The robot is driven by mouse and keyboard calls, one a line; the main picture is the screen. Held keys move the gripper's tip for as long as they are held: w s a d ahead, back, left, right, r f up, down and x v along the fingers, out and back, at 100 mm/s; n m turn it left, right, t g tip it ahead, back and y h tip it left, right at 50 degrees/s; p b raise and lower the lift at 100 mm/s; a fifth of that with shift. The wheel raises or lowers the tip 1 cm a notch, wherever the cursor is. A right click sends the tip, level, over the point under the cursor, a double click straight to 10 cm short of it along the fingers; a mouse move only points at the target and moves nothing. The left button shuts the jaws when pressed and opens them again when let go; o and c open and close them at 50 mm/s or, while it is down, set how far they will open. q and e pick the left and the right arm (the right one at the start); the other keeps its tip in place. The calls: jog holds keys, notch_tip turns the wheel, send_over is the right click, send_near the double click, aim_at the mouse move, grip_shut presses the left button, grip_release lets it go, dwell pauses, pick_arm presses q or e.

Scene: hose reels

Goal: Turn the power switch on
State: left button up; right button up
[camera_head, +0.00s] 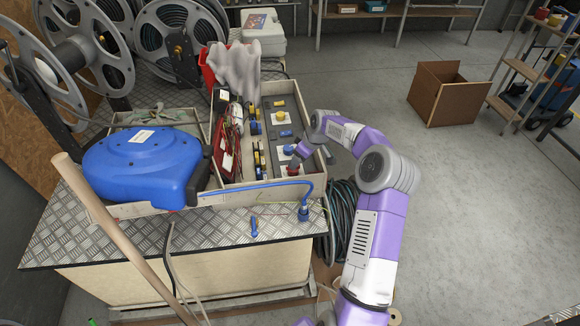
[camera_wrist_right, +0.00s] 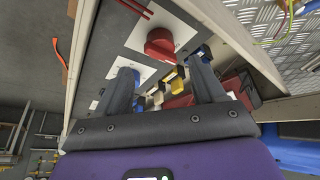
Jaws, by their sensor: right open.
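A red rotary knob on a white plate, likely the power switch (camera_wrist_right: 160,42), sits on the grey panel in the wrist view. I cannot tell if the fingers touch the panel. My left gripper is not in view.
A wooden-walled box (camera_head: 252,184) surrounds the panel. The panel also carries a yellow knob (camera_head: 281,117) and a blue knob (camera_head: 289,150). Red wires and a grey cloth (camera_head: 236,68) lie to the left. A blue hose reel (camera_head: 143,160) stands left on the checker-plate bench (camera_head: 100,232).

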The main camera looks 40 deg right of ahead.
jog(key=b+x, duration=0.1)
jog(key=x, duration=0.5)
jog(key=shift+a+f, duration=0.1)
jog(key=shift+f, duration=0.1)
